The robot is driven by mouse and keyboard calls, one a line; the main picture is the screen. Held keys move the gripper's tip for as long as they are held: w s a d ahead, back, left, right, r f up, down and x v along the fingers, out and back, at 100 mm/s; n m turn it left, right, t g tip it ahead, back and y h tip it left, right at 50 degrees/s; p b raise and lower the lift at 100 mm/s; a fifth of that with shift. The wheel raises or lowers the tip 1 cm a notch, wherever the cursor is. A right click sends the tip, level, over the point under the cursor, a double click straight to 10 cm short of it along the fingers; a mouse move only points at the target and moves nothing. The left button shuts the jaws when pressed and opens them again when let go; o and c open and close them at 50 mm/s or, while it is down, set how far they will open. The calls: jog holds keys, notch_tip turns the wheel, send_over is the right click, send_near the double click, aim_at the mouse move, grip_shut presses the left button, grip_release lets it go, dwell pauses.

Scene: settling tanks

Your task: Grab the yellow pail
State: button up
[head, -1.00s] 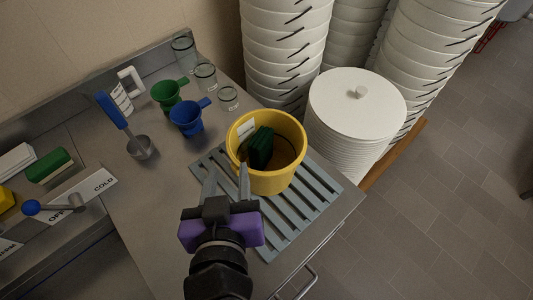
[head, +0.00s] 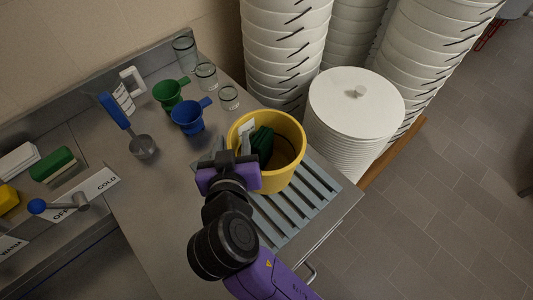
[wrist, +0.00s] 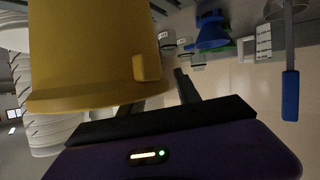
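The yellow pail (head: 288,177) stands upright on a grey slatted rack at the right end of the counter. A dark green block (head: 262,143) and a whitish piece (head: 247,129) show inside it. My gripper (head: 238,150) is at the pail's near left side, close to its rim, with its fingertips partly hidden. In the wrist view the pail (wrist: 90,50) fills the upper left. My gripper's two fingers (wrist: 160,95) are apart there, one partly behind the pail's edge and one beside it. I cannot tell whether either touches the pail.
Stacked white buckets (head: 283,45) and a pile of white lids (head: 357,105) stand just behind and right of the pail. Blue (head: 188,118) and green (head: 170,94) funnels, glass jars (head: 206,76) and a blue-handled ladle (head: 141,146) are to its left. The rack's right slats (head: 315,185) are bare.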

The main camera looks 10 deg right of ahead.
grip_shut()
jog(key=shift+s+f, duration=0.1)
jog(key=shift+f, duration=0.1)
dwell(1.1)
